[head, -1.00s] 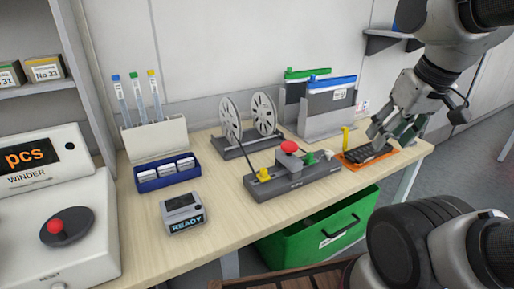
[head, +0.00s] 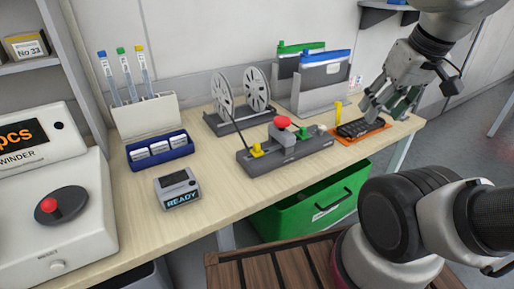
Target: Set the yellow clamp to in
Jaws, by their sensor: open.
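A grey splicing device (head: 285,155) stands on the bench. A small yellow part (head: 257,150) sits at its left end, with a red knob (head: 283,122) in its middle and a green part (head: 303,132) to the right. An upright yellow piece (head: 338,110) stands at the left of an orange plate (head: 372,134) that bears a black ribbed block (head: 353,129). I cannot tell for sure which yellow part is the clamp, nor its setting. My gripper (head: 374,112) is open and empty, above the right of the orange plate, apart from both yellow parts.
Two grey reels (head: 257,90) stand behind the device, with binders (head: 325,80) behind to the right. A READY display box (head: 178,187) and a blue tray (head: 160,161) stand left. A green crate (head: 310,210) is below the bench edge. The bench front is clear.

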